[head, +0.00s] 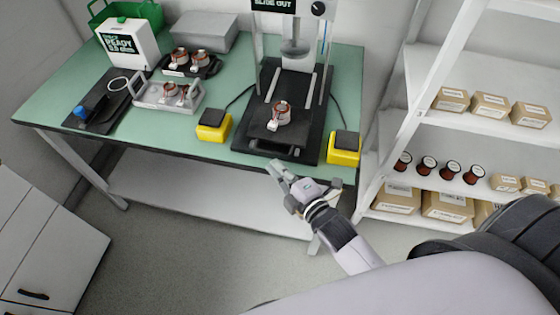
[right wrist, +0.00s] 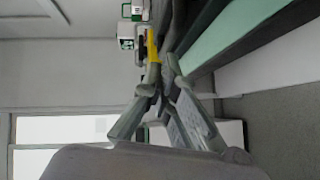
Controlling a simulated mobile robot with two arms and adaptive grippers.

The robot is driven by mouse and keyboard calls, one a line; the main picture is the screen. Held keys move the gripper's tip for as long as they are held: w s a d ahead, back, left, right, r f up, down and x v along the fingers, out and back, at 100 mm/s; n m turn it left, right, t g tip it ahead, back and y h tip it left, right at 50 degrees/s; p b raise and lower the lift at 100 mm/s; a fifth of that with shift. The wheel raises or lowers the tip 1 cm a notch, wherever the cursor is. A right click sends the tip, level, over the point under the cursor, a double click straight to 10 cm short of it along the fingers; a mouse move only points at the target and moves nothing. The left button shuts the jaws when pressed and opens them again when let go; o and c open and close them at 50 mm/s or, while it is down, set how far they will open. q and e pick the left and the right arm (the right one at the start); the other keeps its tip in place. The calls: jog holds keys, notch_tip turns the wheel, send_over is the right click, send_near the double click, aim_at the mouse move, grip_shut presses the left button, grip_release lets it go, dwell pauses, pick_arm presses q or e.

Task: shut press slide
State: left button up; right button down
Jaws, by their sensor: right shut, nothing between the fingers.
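The press (head: 262,112) stands at the right end of the green table, with a sign reading "SLIDE OUT" (head: 274,4) on top. Its dark slide plate (head: 262,127) sits out toward the table's front edge and carries a copper-wound stator (head: 281,113). A dark handle block (head: 274,148) is at the front of the slide. My right gripper (head: 275,169) is shut and empty, just in front of the table edge below the handle block; whether it touches anything is unclear. It also shows in the right wrist view (right wrist: 160,75). My left gripper is not in view.
Yellow button boxes stand left (head: 214,125) and right (head: 344,149) of the press. A grey tray (head: 167,105) and a dark holder (head: 188,68) with stators lie left on the table (head: 140,145). A white shelf (head: 480,125) with boxes and spools stands right.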

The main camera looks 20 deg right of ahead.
aim_at(275, 140)
jog(key=shift+w+d+f, duration=0.15)
jog(key=shift+w+d, duration=0.25)
jog(key=shift+w, duration=0.15)
jog(key=w+d, duration=0.2)
jog(key=w, duration=0.2)
jog(key=shift+w+d, duration=0.1)
jog(key=shift+d, duration=0.3)
jog(key=shift+a, duration=0.1)
